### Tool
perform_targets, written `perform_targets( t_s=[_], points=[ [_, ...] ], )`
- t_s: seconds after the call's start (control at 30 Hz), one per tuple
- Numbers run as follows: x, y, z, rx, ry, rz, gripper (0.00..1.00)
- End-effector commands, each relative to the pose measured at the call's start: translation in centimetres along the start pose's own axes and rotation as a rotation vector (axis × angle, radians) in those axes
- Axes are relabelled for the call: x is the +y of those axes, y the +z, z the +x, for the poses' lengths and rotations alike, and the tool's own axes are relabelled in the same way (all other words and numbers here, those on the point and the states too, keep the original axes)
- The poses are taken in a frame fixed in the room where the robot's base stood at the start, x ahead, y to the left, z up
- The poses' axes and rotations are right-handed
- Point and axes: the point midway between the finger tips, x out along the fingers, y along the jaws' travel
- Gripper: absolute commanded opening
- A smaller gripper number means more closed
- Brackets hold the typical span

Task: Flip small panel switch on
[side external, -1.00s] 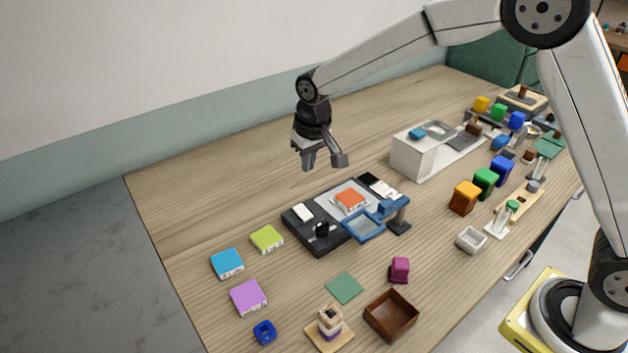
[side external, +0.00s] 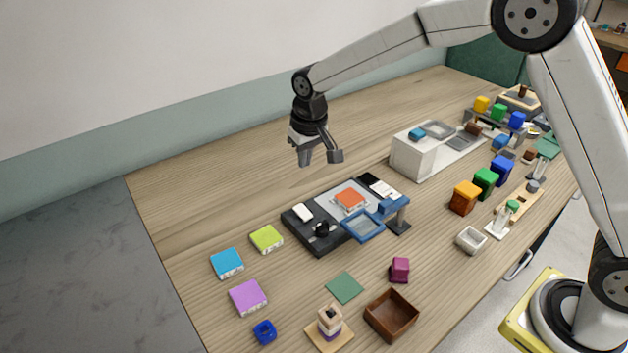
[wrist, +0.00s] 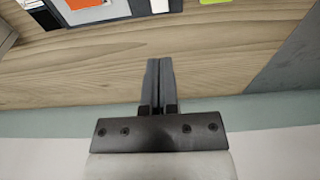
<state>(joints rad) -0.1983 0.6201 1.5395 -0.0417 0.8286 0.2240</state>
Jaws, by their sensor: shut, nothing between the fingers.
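A dark panel (side external: 293,225) lies on the table in the side view, below my gripper in the picture. It carries a white block (side external: 303,212) and a black knob-like part (side external: 322,229); I cannot tell which is the small switch, or its state. A grey plate with an orange square (side external: 349,199) and a blue frame (side external: 363,226) are on or beside it. My gripper (side external: 320,158) hangs above the table beyond the panel, apart from it. In the wrist view my gripper (wrist: 159,62) has its fingers together and empty, with part of the panel (wrist: 115,12) at the top edge.
A pale box (side external: 410,157) stands right of the panel. Lime (side external: 266,239), blue (side external: 227,263) and purple (side external: 248,297) tiles lie to the left. A brown tray (side external: 391,316) is in front. Several coloured blocks stand at right. The table's back left is clear.

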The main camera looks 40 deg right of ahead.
Motion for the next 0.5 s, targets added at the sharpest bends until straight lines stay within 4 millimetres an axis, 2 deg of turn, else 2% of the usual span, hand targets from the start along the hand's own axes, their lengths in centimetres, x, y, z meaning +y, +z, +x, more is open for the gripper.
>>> perform_targets(
  t_s=[0.27, 0.5],
  points=[
    [0.0, 0.0, 1.3, -0.001, 0.0, 0.0, 0.0],
    [0.0, 0.1, 4.3, -0.003, 0.001, 0.0, 0.0]
  ],
)
